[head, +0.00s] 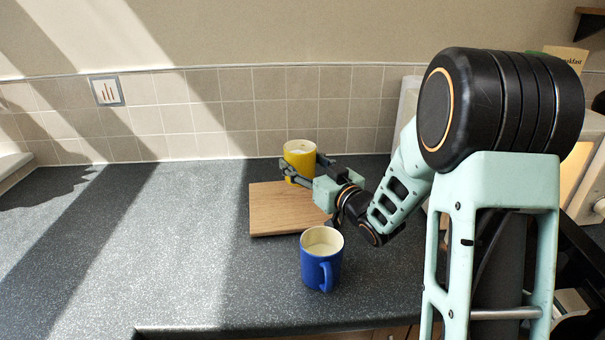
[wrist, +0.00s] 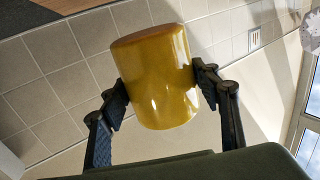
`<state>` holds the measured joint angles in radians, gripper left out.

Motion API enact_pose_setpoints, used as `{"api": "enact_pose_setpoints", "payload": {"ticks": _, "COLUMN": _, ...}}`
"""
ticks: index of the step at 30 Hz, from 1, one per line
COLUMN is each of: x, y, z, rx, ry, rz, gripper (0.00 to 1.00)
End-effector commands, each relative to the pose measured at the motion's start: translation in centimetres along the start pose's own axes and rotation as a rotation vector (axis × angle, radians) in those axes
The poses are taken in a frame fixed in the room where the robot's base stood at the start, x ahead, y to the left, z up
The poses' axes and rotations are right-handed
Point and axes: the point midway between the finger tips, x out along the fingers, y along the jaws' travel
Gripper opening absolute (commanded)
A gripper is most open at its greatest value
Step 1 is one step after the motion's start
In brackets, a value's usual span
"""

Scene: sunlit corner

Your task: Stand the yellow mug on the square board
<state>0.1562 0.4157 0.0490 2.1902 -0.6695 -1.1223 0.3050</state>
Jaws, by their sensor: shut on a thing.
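The yellow mug (head: 299,153) is upright between the fingers of my gripper (head: 304,169), at the back part of the square board. The wooden square board (head: 277,216) lies flat on the counter. In the wrist view, the yellow mug (wrist: 158,80) fills the space between the two black fingers of my gripper (wrist: 160,92), which touch its sides. The mug's lower part is partly hidden by the gripper in the head view, so I cannot tell whether its base touches the board.
A blue mug (head: 321,260) stands on the counter just in front of the board, below my arm. The grey counter (head: 180,240) left of the board is clear. A tiled wall (head: 235,105) runs behind. A cream appliance (head: 580,165) stands at the right, behind my arm.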

Motion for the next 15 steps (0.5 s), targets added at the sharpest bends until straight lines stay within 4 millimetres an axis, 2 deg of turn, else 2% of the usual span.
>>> {"api": "enact_pose_setpoints", "payload": {"ticks": 1, "x": 0.01, "y": 0.0, "z": 1.08, "rx": 0.0, "ry": 0.003, "rz": 0.0, "gripper": 0.1}}
{"api": "enact_pose_setpoints", "payload": {"ticks": 3, "x": 0.01, "y": -0.01, "z": 1.62, "rx": 0.0, "ry": 0.004, "rz": -0.001, "gripper": 0.1}}
{"api": "enact_pose_setpoints", "payload": {"ticks": 15, "x": -0.02, "y": 0.01, "z": 1.92, "rx": -0.001, "ry": 0.005, "rz": 0.0, "gripper": 0.1}}
